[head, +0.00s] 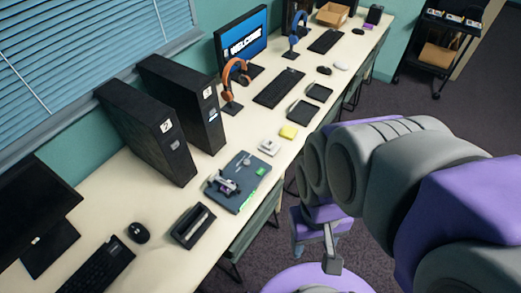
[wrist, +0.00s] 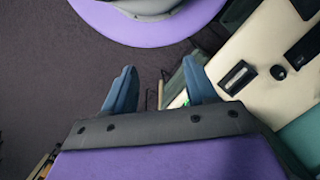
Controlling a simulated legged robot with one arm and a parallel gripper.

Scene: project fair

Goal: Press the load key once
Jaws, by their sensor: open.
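In the head view a dark blue-grey board (head: 236,184) lies on the desk near its front edge, with a small grey and purple device and a green label on it. A small white block (head: 269,146) and a yellow block (head: 288,131) sit just beyond it.
The long cream desk (head: 135,213) carries two black computer towers (head: 160,120), an open black tray (head: 193,226), a mouse (head: 139,232), keyboards, headphones on stands and monitors. A black cart (head: 438,50) stands at the far right. The carpet right of the desk is mostly clear.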

